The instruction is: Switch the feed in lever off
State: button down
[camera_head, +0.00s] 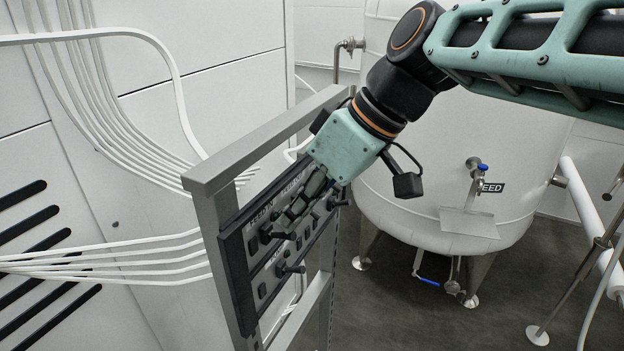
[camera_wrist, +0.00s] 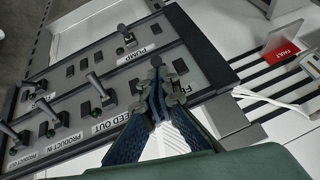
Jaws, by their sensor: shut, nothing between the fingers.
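The control panel (camera_head: 265,235) is a dark-edged plate on a grey metal frame, and it also shows in the wrist view (camera_wrist: 60,78). My gripper (camera_head: 292,215) is in front of its upper part. In the wrist view my gripper (camera_wrist: 160,75) is shut and empty, its blue-padded fingers close to the panel face. The feed out lever (camera_wrist: 98,84) stands left of the fingers. Contact cannot be told.
Other levers on the panel include the pump lever (camera_wrist: 126,35) and the product in lever (camera_wrist: 45,106). A red fault plate (camera_wrist: 282,42) is at the right. A white tank (camera_head: 450,140) stands behind my arm, and white pipes (camera_head: 110,255) run left of the panel.

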jog(key=f+y+b, duration=0.1)
jog(key=y+b, duration=0.1)
jog(key=b, duration=0.4)
jog(key=d+f+t+y+b, duration=0.1)
jog(key=y+b, duration=0.1)
jog(key=b, duration=0.4)
jog(key=f+t+y+b, duration=0.1)
jog(key=y+b, duration=0.1)
jog(key=b, duration=0.4)
jog(key=shift+s+d, duration=0.35)
jog(key=shift+a+r, duration=0.1)
jog(key=shift+r, duration=0.05)
jog(key=shift+w+a+r, duration=0.25)
jog(key=shift+a, duration=0.3)
